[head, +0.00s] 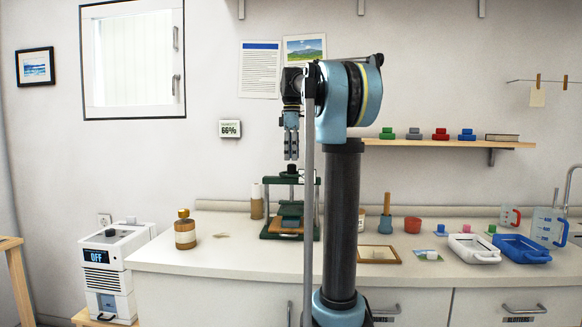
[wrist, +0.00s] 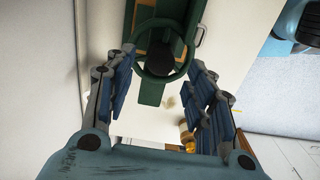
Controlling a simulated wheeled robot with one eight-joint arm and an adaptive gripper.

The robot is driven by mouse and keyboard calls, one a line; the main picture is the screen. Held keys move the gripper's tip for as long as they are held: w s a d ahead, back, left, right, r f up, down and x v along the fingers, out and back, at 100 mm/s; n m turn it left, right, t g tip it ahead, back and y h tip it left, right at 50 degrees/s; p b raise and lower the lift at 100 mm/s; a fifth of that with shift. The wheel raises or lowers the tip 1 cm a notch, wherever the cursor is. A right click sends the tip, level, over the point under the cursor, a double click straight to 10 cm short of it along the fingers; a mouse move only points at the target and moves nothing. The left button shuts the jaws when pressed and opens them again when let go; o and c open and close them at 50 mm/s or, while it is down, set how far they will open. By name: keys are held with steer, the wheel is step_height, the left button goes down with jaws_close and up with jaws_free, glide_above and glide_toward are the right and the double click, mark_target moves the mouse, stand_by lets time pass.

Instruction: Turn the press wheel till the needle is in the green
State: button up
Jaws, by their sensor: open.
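The green press (head: 290,181) stands on the counter, left of my arm in the head view. In the wrist view its green ring-shaped wheel (wrist: 160,77) lies at top centre around a dark middle, with the green press frame (wrist: 152,94) under it. My gripper (head: 291,158) points down above the press. In the wrist view its open jaws (wrist: 164,68) stand on the left and right sides of the wheel, with nothing clearly held between them. I cannot tell whether the fingers touch the rim. I cannot make out a gauge, needle or green zone in either view.
A shelf (head: 450,143) runs above.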

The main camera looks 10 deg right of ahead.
mark_target(292, 171)
steer(key=shift+f, duration=2.1)
steer(key=c, duration=1.1)
